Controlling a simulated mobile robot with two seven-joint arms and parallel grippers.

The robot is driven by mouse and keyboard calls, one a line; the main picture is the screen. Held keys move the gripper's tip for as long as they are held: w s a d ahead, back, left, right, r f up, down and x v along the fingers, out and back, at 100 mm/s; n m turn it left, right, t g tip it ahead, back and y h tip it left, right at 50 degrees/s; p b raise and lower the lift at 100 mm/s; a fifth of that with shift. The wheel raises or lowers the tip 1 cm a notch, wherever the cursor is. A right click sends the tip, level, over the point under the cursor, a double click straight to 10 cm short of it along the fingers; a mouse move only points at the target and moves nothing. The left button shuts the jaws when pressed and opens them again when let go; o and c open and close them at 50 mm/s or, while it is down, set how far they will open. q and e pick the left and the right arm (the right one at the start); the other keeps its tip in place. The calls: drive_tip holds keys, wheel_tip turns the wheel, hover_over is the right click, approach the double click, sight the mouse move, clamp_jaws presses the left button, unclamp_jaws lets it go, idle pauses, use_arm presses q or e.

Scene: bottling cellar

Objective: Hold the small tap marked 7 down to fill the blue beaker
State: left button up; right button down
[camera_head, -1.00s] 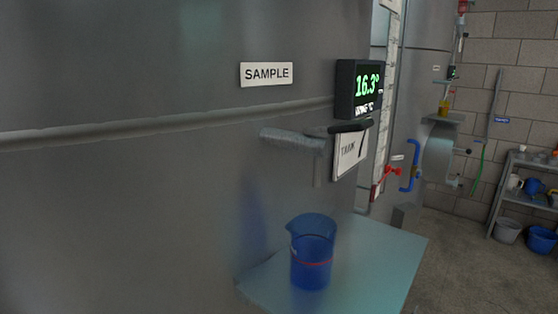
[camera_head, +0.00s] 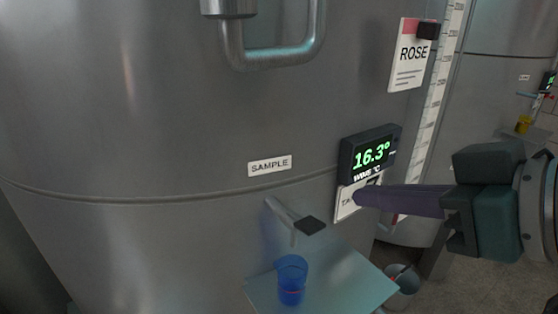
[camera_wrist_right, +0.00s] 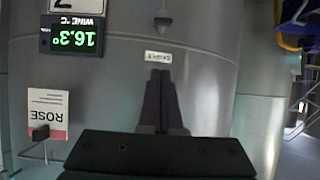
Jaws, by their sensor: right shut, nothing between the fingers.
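The small sample tap (camera_head: 283,213) sticks out of the steel tank below the SAMPLE plate, with a black lever end (camera_head: 309,226). The blue beaker (camera_head: 291,283) stands upright on a pale shelf (camera_head: 345,283) below the tap. The wrist view shows the shut fingers (camera_wrist_right: 160,76) against the tank. My left gripper is not in view.
The SAMPLE plate (camera_head: 269,166) and the 16.3° display (camera_head: 369,153) are on the tank wall. A ROSE card (camera_head: 409,55) and a level scale are at upper right. A large handle (camera_head: 272,55) juts out at the top. A bucket (camera_head: 402,287) stands beyond the shelf.

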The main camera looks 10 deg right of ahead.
drive_tip(key=shift+w+r, duration=0.1)
drive_tip(key=shift+w, duration=0.1)
drive_tip(key=p, duration=0.2)
hover_over(319, 229)
drive_tip(key=f, duration=0.4)
drive_tip(key=shift+w+a+f, duration=0.25)
drive_tip(key=shift+w+f, duration=0.05)
drive_tip(key=shift+w, duration=0.1)
drive_tip(key=f, duration=0.2)
drive_tip(key=shift+s+d+f+p, duration=0.2)
drive_tip(key=shift+s+f+p, duration=0.15)
drive_tip(key=shift+s, duration=0.05)
drive_tip(key=shift+s+f, duration=0.15)
drive_tip(key=shift+f, duration=0.55)
